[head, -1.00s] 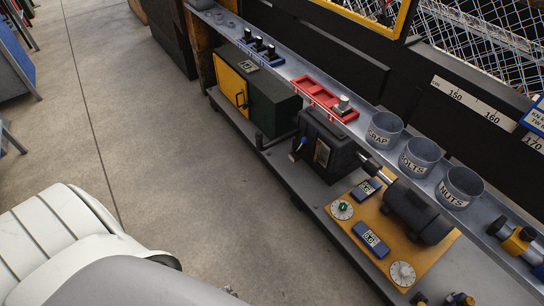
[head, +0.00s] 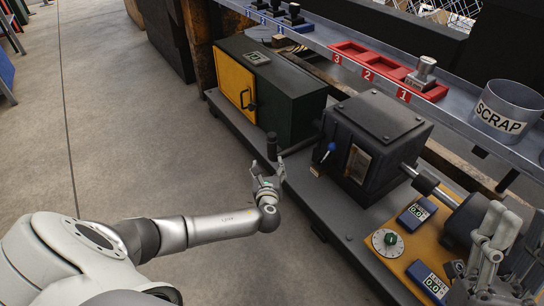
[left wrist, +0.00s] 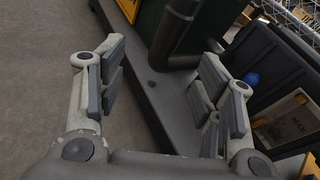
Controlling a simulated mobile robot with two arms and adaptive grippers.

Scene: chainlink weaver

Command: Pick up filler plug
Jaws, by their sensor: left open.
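No part is clearly marked as the filler plug. A black upright cylinder (head: 272,146) stands on the grey bench base between the green-and-yellow cabinet and the black gearbox housing; I cannot tell whether it is or carries the plug. My left gripper (head: 266,172) is open and empty, just in front of this cylinder. In the left wrist view the cylinder (left wrist: 176,32) shows beyond and between the spread fingers (left wrist: 160,88), apart from them; its top is cut off. My right gripper (head: 498,235) is at the lower right, partly cut off; its opening is unclear.
The gearbox housing (head: 374,137) with a blue-tipped lever stands right of the cylinder, the cabinet (head: 290,98) behind left. A red tray (head: 365,66) with a metal part and a SCRAP bin (head: 507,112) stand on the shelf. Floor at left is clear.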

